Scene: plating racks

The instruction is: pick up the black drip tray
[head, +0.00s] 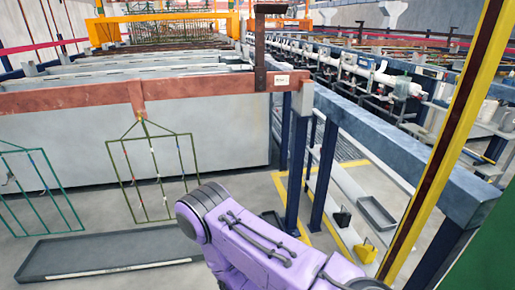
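A long, shallow dark tray (110,248), which looks like the black drip tray, lies flat on the floor at the lower left of the head view. A pale strip runs along its front edge, and its right end is partly hidden by my purple arm. The tray looks empty. My arm comes in from the bottom right and bends near the tray's right end. Neither of my grippers shows in the view.
A green wire rack (153,172) hangs from a rusty red beam (60,101) above the tray; a teal rack (38,190) hangs at far left. Blue posts (323,175) and a yellow-black post (445,140) stand right. A smaller grey tray (377,213) lies on a low ledge.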

